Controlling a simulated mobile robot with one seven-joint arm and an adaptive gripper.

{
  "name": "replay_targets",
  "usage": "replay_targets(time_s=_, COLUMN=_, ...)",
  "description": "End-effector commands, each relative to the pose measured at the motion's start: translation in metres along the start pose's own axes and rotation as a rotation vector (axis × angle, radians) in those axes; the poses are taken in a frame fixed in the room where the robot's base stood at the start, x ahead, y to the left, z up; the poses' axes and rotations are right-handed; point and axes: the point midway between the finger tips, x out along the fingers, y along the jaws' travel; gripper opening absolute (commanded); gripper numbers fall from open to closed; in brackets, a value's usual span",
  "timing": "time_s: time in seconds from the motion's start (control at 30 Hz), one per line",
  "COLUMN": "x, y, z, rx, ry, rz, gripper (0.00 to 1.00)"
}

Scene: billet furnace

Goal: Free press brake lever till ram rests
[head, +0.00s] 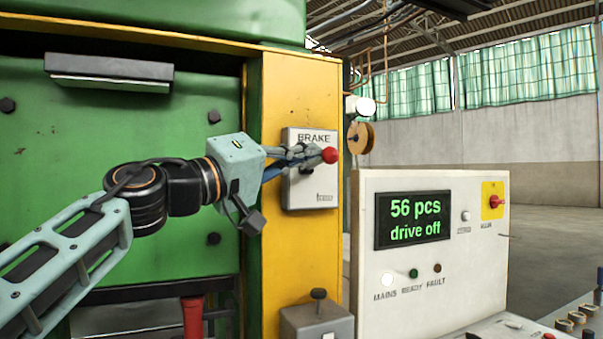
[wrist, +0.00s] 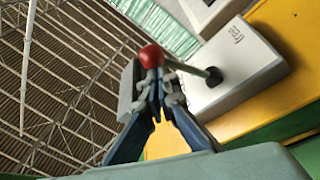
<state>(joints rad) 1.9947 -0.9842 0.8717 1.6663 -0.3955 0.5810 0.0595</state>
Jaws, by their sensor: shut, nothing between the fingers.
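The brake lever shows as a red ball knob (head: 330,155) in front of a grey box marked BRAKE (head: 310,196) on the yellow press column. In the wrist view, the knob (wrist: 152,56) sits at the end of a pale rod that runs from a dark pivot on the grey box (wrist: 240,75); the word "free" is printed on that box. My gripper (head: 306,153) is at the lever, its fingers shut with nothing between them. In the wrist view, the fingertips (wrist: 150,88) are right by the knob; I cannot tell whether they touch it. I cannot make out the ram for certain.
A control cabinet (head: 430,282) stands to the right; its display (head: 413,219) reads "56 pcs, drive off". A red switch on yellow (head: 494,201) is on its face. A grey box with a black knob (head: 317,318) stands below the brake box. The green press body (head: 150,120) is behind my arm.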

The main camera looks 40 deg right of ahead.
Motion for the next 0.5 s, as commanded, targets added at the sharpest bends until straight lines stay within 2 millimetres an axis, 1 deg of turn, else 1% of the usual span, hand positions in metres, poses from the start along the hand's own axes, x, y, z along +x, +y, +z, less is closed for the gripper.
replay_targets(time_s=0.03, x=-0.002, y=-0.008, z=0.008, rx=0.025, ry=-0.002, rz=0.012, gripper=0.0)
replay_targets(time_s=0.27, x=-0.006, y=-0.016, z=0.017, rx=0.154, ry=-0.002, rz=0.067, gripper=0.0)
replay_targets(time_s=0.5, x=-0.009, y=-0.028, z=0.026, rx=0.318, ry=-0.002, rz=0.134, gripper=0.0)
